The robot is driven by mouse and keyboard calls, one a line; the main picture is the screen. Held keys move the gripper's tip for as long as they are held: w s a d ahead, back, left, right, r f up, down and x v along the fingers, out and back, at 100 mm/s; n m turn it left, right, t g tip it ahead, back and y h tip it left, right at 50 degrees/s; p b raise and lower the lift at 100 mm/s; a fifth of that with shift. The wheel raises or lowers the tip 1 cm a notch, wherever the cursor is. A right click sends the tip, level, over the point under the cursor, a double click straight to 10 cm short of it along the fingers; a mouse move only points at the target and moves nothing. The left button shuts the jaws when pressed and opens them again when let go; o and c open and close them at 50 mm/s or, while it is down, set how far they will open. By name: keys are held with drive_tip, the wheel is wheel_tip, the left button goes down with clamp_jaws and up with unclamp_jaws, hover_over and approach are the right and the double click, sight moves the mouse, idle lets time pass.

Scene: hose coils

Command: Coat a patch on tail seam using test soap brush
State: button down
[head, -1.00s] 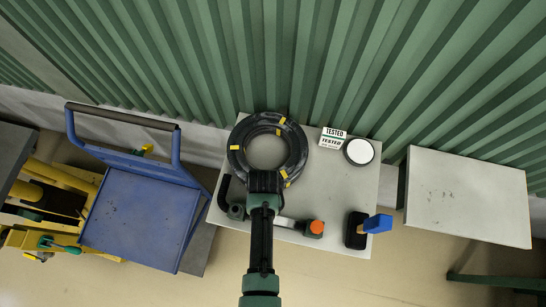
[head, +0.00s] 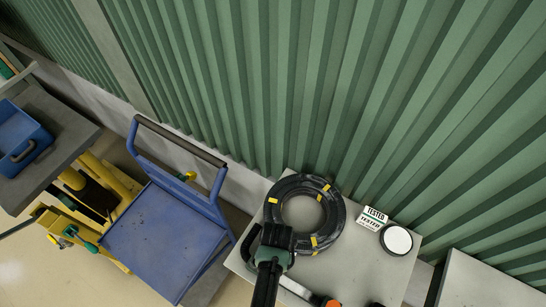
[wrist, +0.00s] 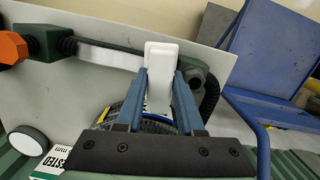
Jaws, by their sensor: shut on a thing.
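My gripper (head: 275,238) is over the near edge of the black hose coil (head: 334,215), which has yellow bands and lies on a pale table. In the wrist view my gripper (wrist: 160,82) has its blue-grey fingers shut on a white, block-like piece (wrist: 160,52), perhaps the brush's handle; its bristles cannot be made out. Beyond it a pale strip (wrist: 108,56) runs between dark ribbed hose ends to a green block (wrist: 42,42) with an orange knob (wrist: 10,48). The knob (head: 332,303) also shows at the head view's bottom edge. I cannot tell whether the white piece touches the strip.
A "TESTED" card (head: 372,218) and a round white-topped dish (head: 396,240) stand right of the coil. A blue cart (head: 165,235) is left of the table. A green corrugated wall rises behind. A second pale table (head: 485,285) is at right.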

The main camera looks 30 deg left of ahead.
drive_tip(key=shift+a+r, duration=0.15)
drive_tip(key=shift+r, duration=0.6)
drive_tip(key=shift+a+r, duration=0.15)
drive_tip(key=shift+r, duration=0.6)
drive_tip(key=shift+d+r, duration=0.15)
drive_tip(key=shift+r, duration=1.3)
drive_tip(key=shift+r, duration=1.55)
